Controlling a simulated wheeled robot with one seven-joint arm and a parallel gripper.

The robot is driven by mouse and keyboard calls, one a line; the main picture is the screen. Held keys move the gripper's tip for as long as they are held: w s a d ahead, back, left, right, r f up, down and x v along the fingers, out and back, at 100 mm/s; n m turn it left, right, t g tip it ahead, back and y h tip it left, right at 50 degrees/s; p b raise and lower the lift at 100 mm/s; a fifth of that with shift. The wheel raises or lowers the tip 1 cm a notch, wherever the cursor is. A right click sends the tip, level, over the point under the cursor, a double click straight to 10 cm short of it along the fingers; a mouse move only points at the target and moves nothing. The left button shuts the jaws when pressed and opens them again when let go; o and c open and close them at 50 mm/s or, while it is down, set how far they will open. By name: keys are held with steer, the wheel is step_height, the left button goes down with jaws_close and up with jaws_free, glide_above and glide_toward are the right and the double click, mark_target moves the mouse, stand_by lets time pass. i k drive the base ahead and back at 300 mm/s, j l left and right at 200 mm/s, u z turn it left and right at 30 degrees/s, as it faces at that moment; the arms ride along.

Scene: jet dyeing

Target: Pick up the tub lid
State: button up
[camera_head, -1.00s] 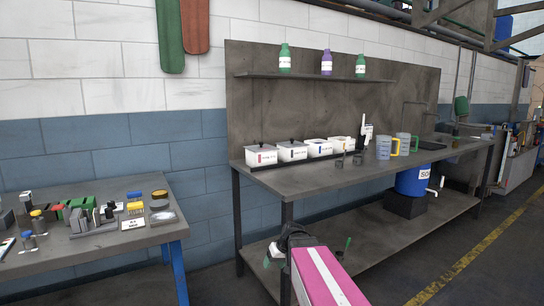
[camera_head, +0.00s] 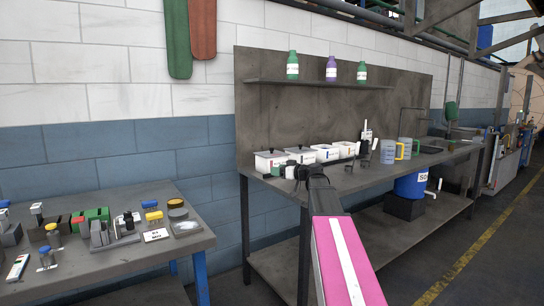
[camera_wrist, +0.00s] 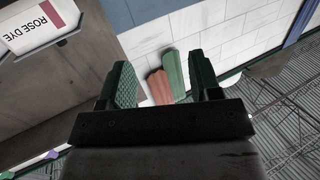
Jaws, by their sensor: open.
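Several white labelled tubs stand in a row on the dark bench. The leftmost tub (camera_head: 264,165) and the one beside it each carry a lid with a dark knob; the leftmost lid (camera_head: 271,152) is seen from the side. The other tubs to the right look lidless. My gripper (camera_head: 302,172) is in front of the row, near the second tub, and partly hides it. In the wrist view my gripper (camera_wrist: 162,85) is open, with nothing between its green-padded fingers. A white tub marked ROSE DYE (camera_wrist: 40,30) shows at that view's upper left, off to one side of the fingers.
Measuring jugs (camera_head: 389,152) and small dark items stand right of the tubs. A shelf (camera_head: 320,84) with several bottles is above. A left table (camera_head: 105,264) holds small parts. A blue drum (camera_head: 410,187) stands below the bench. Floor at right is open.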

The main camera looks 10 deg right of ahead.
mark_target(271, 153)
steer(key=i+l, duration=0.3)
steer(key=i, duration=0.15)
steer(key=i+l, duration=0.25)
steer(key=i, duration=0.15)
